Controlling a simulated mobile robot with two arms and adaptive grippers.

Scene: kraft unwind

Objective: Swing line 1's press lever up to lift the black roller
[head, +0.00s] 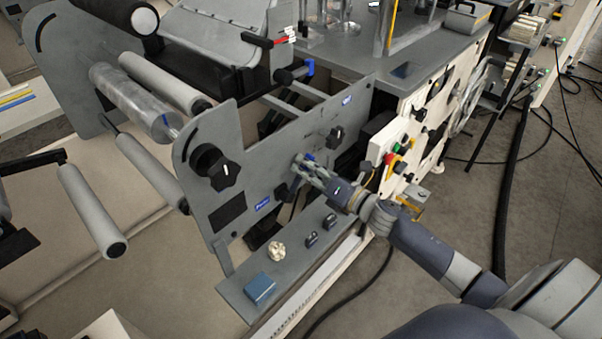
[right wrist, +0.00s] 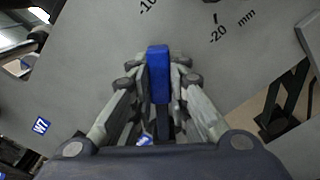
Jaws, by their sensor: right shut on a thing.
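My right gripper (head: 303,168) reaches in from the right to the grey side plate (head: 232,150) of the machine. In the right wrist view, its fingers (right wrist: 158,85) are closed around a lever with a blue grip (right wrist: 158,72), which points up in that picture. The blue grip shows only slightly in the head view (head: 309,157), partly hidden by the fingers. A black roller (head: 115,12) with a pale end cap is at the top left, cut off by the frame edge. I cannot tell if it touches anything below. My left gripper is out of view.
A black star knob (head: 218,170) and a smaller black knob (head: 335,137) stick out near my right gripper. A cream control panel (head: 400,160) stands right of the gripper. Cables lie on the floor.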

